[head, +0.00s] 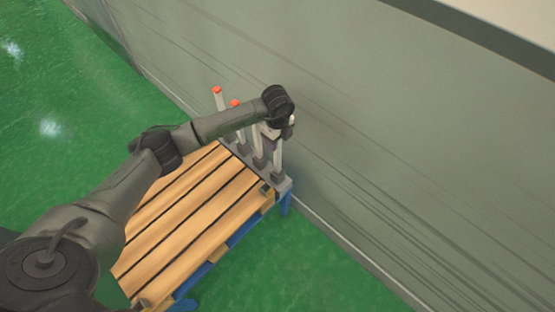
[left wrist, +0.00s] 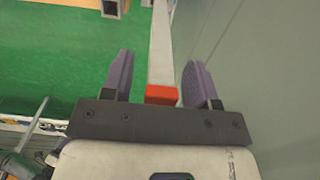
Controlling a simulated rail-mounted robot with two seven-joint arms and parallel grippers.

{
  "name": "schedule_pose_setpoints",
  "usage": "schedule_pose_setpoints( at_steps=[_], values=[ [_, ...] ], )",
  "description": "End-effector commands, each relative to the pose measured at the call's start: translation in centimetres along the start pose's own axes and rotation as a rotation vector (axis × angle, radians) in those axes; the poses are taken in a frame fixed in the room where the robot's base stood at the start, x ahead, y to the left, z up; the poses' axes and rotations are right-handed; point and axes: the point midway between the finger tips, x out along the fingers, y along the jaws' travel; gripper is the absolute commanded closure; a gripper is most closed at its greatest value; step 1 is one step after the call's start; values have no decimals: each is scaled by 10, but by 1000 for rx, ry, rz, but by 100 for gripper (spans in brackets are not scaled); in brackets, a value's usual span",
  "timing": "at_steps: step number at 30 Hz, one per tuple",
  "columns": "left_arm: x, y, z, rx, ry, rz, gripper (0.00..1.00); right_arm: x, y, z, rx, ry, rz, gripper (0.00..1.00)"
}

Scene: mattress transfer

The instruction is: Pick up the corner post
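Several grey upright corner posts with red tops stand in a row at the pallet's wall-side end in the head view, one of them a corner post (head: 219,101) at the back left. My left gripper (head: 269,141) is over the near end of this row, and my arm hides part of it. In the left wrist view, a pale post (left wrist: 161,48) with a red end lies between the two purple fingers of my left gripper (left wrist: 159,72). The fingers are spread, with a gap visible at the left side and a narrower one at the right. My right gripper is not in view.
A wooden slatted pallet (head: 203,203) with blue parts beneath stands below my left arm. A grey wall (head: 400,130) runs close behind the posts. The green floor (head: 300,270) is clear in front and to the left.

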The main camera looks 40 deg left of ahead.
Motion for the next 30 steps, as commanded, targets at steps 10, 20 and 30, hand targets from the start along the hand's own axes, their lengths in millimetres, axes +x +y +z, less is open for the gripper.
schedule_pose_setpoints(
  at_steps=[10, 20, 30],
  values=[
    [0, 0, 0, 0, 0, 0, 80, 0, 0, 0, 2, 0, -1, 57],
    [0, 0, 0, 0, 0, 0, 100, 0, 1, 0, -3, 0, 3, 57],
    [-5, 0, 0, 0, 0, -2, 100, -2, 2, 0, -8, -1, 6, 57]
  ],
)
